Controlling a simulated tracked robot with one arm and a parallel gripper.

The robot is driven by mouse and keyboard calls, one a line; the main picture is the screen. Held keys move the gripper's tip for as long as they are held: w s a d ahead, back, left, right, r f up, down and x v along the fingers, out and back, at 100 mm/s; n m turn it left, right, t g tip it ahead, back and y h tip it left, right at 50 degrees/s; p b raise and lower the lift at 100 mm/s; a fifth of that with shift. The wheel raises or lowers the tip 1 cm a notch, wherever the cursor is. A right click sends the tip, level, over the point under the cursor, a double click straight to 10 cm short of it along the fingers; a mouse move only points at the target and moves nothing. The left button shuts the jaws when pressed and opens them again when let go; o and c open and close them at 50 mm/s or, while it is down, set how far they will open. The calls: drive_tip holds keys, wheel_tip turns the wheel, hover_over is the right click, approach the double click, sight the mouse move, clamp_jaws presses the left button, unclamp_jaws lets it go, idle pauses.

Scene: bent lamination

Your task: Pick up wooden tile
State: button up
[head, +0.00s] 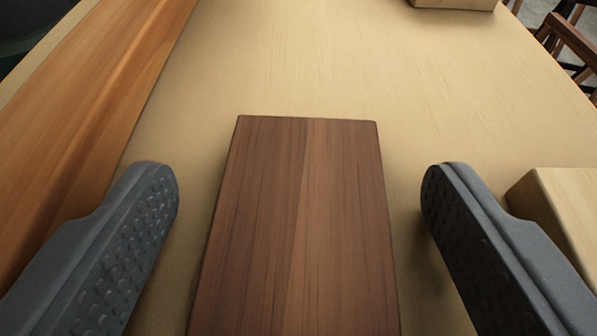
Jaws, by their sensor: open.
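The wooden tile (300,220) is a dark brown, flat rectangular piece with straight grain. It lies on the pale wooden table, and its near end runs out of the bottom of the picture. My gripper (299,190) is open, with one dark grey, dimpled finger on each side of the tile. A gap shows between each finger and the tile's edges, so neither finger touches it. The tile's far edge lies beyond the fingertips.
A long orange-brown wooden piece (95,110) lies along the left, close to my left finger. A pale wooden block (565,210) sits at the right, close behind the right finger. Another pale block (453,4) is at the far edge. The table (310,60) beyond the tile is clear.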

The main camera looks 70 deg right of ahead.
drive_tip(key=c, duration=1.1)
drive_tip(key=shift+r, duration=0.1)
